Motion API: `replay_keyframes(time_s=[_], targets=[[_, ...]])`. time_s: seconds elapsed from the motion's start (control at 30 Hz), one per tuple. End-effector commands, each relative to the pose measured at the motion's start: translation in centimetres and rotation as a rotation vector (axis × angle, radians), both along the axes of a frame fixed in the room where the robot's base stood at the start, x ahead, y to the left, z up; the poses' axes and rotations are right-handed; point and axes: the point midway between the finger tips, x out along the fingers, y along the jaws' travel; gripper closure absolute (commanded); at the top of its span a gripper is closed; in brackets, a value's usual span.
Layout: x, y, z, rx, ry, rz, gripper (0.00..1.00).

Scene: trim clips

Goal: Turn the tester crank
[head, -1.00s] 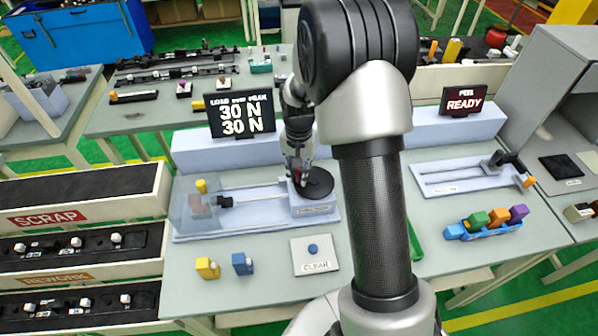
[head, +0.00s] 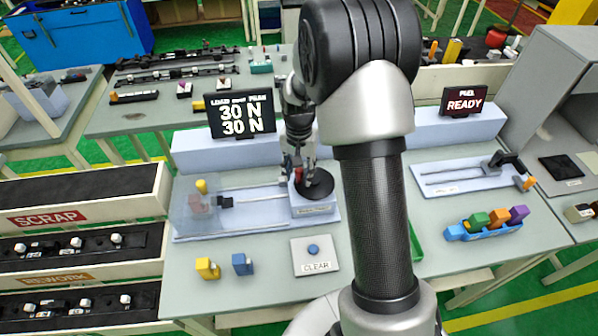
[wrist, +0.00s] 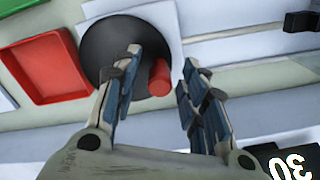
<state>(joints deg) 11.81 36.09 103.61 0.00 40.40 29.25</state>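The tester crank is a black disc (head: 320,187) with a red handle, on a pale block of the tester in the middle of the bench. In the wrist view the disc (wrist: 103,50) shows with the upright red handle (wrist: 159,79) near its edge. My gripper (wrist: 162,62) is open, with one finger on each side of the red handle and gaps visible. In the head view my gripper (head: 297,170) is over the disc's left side, and its fingers partly hide the handle. The tester display (head: 241,117) reads 30 N on two lines.
A clear guard (head: 192,212) stands at the tester rail's left end. A CLEAR button plate (head: 315,257), a yellow clip (head: 207,268) and a blue clip (head: 242,264) lie in front. A red tray (wrist: 45,68) shows in the wrist view. A READY display (head: 464,101) stands right.

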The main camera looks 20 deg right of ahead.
Motion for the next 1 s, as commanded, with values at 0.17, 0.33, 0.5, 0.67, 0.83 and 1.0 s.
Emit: replay_keyframes(time_s=[0.17,0.33,0.5,0.67,0.83,1.0], targets=[[0.2,0.0,3.3,-0.002,-0.008,0.000,0.61],[0.2,0.0,7.0,-0.002,-0.008,0.000,0.61],[0.1,0.0,9.8,-0.001,-0.006,0.000,0.61],[0.1,0.0,11.2,0.000,-0.004,0.000,0.61],[0.0,0.0,11.4,0.000,-0.001,0.000,0.61],[0.0,0.0,11.4,0.000,-0.001,0.000,0.61]])
